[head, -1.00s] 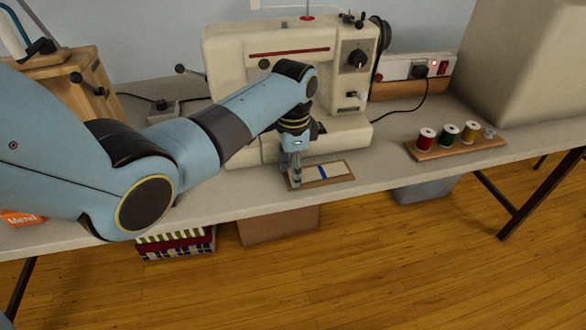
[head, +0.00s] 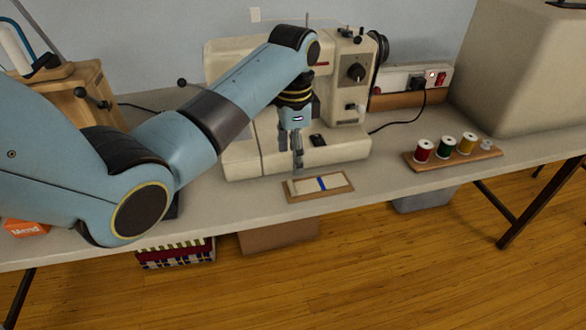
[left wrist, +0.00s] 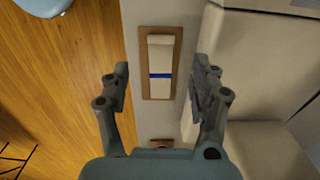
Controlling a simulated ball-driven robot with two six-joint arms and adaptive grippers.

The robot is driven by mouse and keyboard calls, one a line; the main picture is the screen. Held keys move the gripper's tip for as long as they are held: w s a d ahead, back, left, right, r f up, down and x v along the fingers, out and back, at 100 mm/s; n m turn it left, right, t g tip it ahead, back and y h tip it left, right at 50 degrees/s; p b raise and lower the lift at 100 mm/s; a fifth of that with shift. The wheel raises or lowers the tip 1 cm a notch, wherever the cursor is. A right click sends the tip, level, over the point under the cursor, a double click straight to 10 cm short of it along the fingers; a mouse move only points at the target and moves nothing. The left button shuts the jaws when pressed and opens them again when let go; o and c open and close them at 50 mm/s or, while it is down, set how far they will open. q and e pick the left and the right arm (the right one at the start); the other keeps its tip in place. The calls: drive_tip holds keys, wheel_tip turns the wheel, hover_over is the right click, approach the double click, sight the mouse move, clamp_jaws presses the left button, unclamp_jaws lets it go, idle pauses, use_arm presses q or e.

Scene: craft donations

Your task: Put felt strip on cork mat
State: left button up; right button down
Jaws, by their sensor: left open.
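The cork mat (head: 335,191) is a thin brown rectangle on the table in front of the sewing machine. The felt strip (head: 305,187), cream with a blue band across it, lies flat on the mat, inside its brown border. The left wrist view also shows the strip (left wrist: 160,56) on the mat (left wrist: 145,85), lengthwise along it. My left gripper (head: 298,166) points down above the mat's back edge, clear of the strip. In the left wrist view its jaws (left wrist: 161,82) are wide apart with nothing held between them. My right gripper is not in view.
The sewing machine (head: 230,158) stands just behind the mat. A wooden board (head: 440,161) with several thread spools lies to the right, with bare table between it and the mat. An orange box (head: 25,229) is at the far left. The table's front edge is close to the mat.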

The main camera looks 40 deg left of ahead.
use_arm(q)
drive_tip(key=shift+r, duration=1.8)
drive_tip(key=s+d+f+n+t, duration=0.1)
drive_tip(key=s+f+n, duration=0.25)
drive_tip(key=s, duration=0.75)
drive_tip(key=s+d+r+n+t, duration=0.1)
drive_tip(key=s+r+n, duration=0.15)
drive_tip(key=s, duration=0.55)
drive_tip(key=s+d+r+n+t, duration=0.1)
drive_tip(key=s+r, duration=0.2)
drive_tip(key=s, duration=0.4)
drive_tip(key=s+a+f+g+b, duration=0.1)
drive_tip(key=s+f+b, duration=0.1)
drive_tip(key=f, duration=1.4)
drive_tip(key=s+a+f+b, duration=0.1)
drive_tip(key=s+a+f, duration=0.1)
drive_tip(key=f, duration=1.4)
drive_tip(key=s+f+g+b, duration=0.1)
drive_tip(key=s+f+b, duration=0.2)
drive_tip(key=s+f, duration=1.3)
drive_tip(key=shift+s+a+f+n+y, duration=0.15)
drive_tip(key=shift+s+f+n+y, duration=0.15)
drive_tip(key=shift+n+y, duration=0.1)
